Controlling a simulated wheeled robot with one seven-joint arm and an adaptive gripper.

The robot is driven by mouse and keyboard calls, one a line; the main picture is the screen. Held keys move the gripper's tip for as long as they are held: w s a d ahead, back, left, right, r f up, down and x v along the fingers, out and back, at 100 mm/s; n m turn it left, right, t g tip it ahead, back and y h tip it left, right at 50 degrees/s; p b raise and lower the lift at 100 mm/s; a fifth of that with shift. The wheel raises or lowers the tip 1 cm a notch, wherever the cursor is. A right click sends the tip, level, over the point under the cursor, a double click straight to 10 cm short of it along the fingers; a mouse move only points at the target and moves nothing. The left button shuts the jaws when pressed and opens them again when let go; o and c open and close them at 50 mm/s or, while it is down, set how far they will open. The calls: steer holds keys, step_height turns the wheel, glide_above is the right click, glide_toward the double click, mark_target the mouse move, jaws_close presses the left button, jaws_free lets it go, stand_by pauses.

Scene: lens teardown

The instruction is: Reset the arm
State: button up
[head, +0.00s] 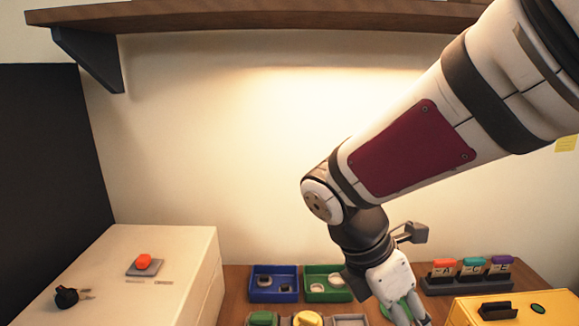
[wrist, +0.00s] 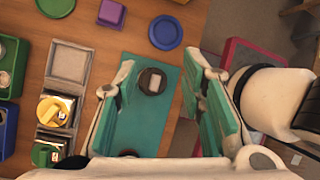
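My gripper (head: 408,312) points down over the wooden table in the head view, with its fingertips cut off by the lower picture edge. In the wrist view my gripper (wrist: 161,64) is open, its two teal-padded fingers wide apart with nothing held between them. Below the gap lies a teal mat (wrist: 138,128) with a dark round part (wrist: 152,80) on it. The part has a pale patch on top and appears apart from the fingers. My arm reaches down from the upper right of the head view.
A blue tray (head: 274,296), a green tray (head: 315,296) and a labelled rack (head: 467,284) stand near the wall. A yellow box (head: 515,310) is at right, a white cabinet (head: 150,285) at left. A shelf (head: 250,18) hangs above. A blue disc (wrist: 165,33) lies beyond the mat.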

steer(key=s+d+r+m+t+y, duration=0.1)
steer(key=s+r+m+t+y, duration=0.1)
steer(key=m, duration=0.8)
steer(key=s+d+r+m+t+y, duration=0.1)
steer(key=s+r+m+t+y, duration=0.2)
steer(key=s+m, duration=0.4)
steer(key=r+m, duration=0.1)
steer(key=m, duration=0.3)
steer(key=shift+s+d+r+m+y, duration=0.15)
steer(key=shift+d+r+m+y, duration=0.05)
steer(key=shift+d+m+y, duration=0.1)
steer(key=shift+c, duration=0.4)
